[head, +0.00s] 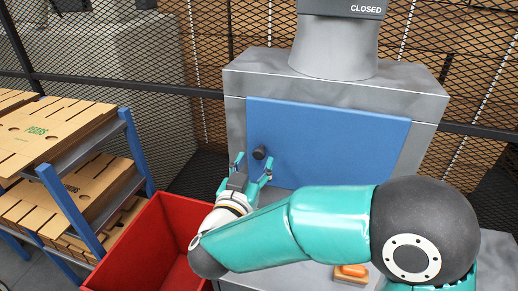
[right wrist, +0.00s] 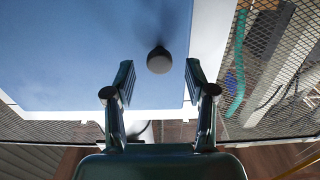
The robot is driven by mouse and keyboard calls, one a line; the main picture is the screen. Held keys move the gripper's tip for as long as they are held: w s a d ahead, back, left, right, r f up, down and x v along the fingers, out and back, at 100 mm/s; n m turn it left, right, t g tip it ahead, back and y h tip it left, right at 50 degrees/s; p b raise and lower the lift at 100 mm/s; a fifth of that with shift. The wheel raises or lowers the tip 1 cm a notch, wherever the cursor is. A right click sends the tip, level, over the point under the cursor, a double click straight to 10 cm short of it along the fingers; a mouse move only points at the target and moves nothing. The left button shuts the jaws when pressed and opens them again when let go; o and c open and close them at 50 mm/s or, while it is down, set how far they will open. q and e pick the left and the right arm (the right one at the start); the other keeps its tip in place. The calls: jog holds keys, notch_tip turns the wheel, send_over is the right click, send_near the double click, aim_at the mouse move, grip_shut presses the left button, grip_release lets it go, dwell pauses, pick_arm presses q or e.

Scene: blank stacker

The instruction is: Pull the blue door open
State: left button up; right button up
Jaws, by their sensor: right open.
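The blue door (head: 330,140) is a flat panel in the front of a grey machine and looks shut. A dark round knob (head: 259,152) stands out near its left edge. My right gripper (head: 253,166) is open just below the knob, with its fingers pointing up toward it. In the right wrist view the knob (right wrist: 159,60) is ahead of the two open fingers (right wrist: 158,80), roughly centred between them and apart from both. The door (right wrist: 60,50) fills the upper left of that view. My left gripper does not show.
A red bin (head: 150,240) stands below and left of my right gripper. A blue-framed shelf (head: 75,205) with flat cardboard boxes (head: 50,130) is at the left. Black mesh fencing (head: 130,65) runs behind. An orange object (head: 352,271) lies below my arm.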

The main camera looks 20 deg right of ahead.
aim_at(258, 156)
jog(key=shift+p+x, duration=0.4)
jog(key=shift+x, duration=1.6)
jog(key=shift+c, duration=0.3)
grip_shut()
